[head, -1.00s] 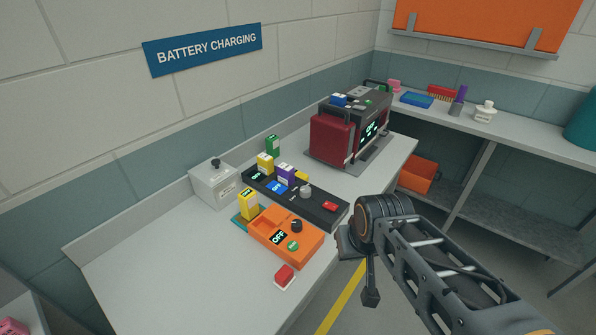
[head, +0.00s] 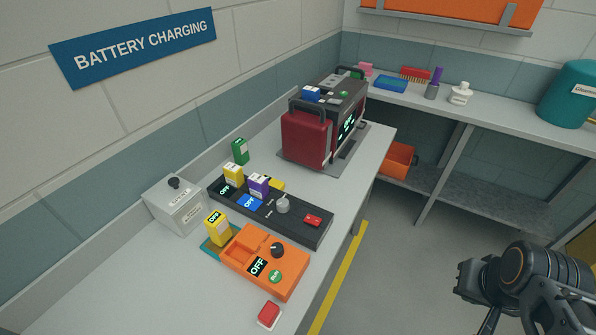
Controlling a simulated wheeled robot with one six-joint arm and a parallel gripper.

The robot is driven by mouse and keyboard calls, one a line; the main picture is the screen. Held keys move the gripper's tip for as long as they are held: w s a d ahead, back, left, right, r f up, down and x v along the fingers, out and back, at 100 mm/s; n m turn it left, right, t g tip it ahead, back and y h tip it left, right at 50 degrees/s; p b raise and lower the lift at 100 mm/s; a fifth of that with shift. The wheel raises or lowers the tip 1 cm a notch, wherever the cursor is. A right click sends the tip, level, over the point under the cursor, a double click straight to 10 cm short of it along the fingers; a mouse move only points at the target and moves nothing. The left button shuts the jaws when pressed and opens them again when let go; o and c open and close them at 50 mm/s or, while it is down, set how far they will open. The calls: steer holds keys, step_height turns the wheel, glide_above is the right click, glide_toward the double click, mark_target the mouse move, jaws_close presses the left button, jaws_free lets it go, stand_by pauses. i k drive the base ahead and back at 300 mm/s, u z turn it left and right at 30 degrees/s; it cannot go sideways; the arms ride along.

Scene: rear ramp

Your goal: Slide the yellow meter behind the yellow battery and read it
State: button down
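A yellow battery-like block (head: 218,228) stands upright on a teal pad at the left end of the orange unit. A second yellow block (head: 233,174) stands at the left end of the dark charger, beside a purple block (head: 258,186). A flat yellow piece (head: 277,184) lies partly hidden behind the purple block; I cannot tell whether it is the meter. My gripper (head: 478,297) is at the lower right, over the floor and well away from the bench things. It touches none of them. Its fingers are too dark and cut off to judge their opening.
The dark charger (head: 312,235) and orange unit (head: 240,262) sit side by side, both with dials. A grey box (head: 178,205), green block (head: 240,150), red button (head: 269,315) and large red-sided machine (head: 306,138) share the bench. Bench space at front left is clear.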

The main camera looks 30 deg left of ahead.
mark_target(273, 183)
steer(key=z, duration=0.05)
steer(key=i, duration=1)
steer(key=u, duration=2.5)
